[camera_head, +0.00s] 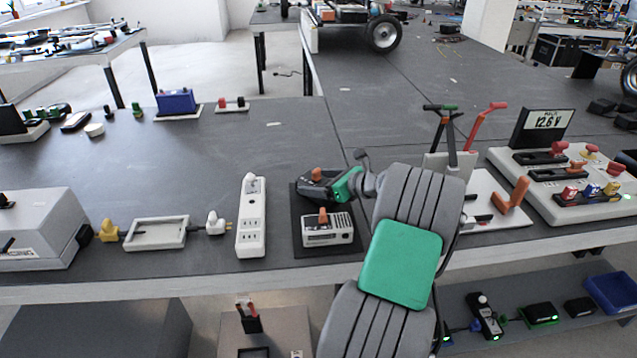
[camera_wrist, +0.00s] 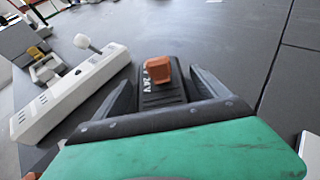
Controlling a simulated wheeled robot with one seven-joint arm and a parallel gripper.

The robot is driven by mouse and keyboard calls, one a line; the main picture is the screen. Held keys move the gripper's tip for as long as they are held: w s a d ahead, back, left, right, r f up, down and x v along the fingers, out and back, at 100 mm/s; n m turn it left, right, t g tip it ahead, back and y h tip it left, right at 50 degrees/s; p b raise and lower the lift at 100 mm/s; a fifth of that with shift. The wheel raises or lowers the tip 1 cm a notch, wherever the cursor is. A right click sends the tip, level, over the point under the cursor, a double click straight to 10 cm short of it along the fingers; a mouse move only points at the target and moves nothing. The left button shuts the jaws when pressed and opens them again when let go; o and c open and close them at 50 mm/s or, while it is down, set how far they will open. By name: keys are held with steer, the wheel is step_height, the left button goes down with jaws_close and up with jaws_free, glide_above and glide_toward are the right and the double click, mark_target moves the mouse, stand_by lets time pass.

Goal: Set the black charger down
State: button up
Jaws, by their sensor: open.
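The black charger (camera_wrist: 160,93) with an orange knob on top lies between the two fingers of my gripper (camera_wrist: 158,85) in the wrist view. Pale lettering shows on its top. In the head view the charger (camera_head: 313,190) sits at the back of a dark mat (camera_head: 300,238), behind a white-and-black device (camera_head: 328,231) with an orange knob. My gripper (camera_head: 335,183) is open around the charger, reaching it from the right. A gap shows beside the charger in the wrist view. Its underside and near end are hidden.
A white power strip (camera_head: 251,222) lies left of the mat, with a white frame (camera_head: 157,233) farther left. A white board with upright levers (camera_head: 452,140) stands right of my arm. The table behind the charger is clear up to the blue box (camera_head: 176,102).

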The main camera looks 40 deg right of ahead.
steer(key=p+v, duration=0.2)
steer(key=v, duration=1)
steer(key=shift+r, duration=0.2)
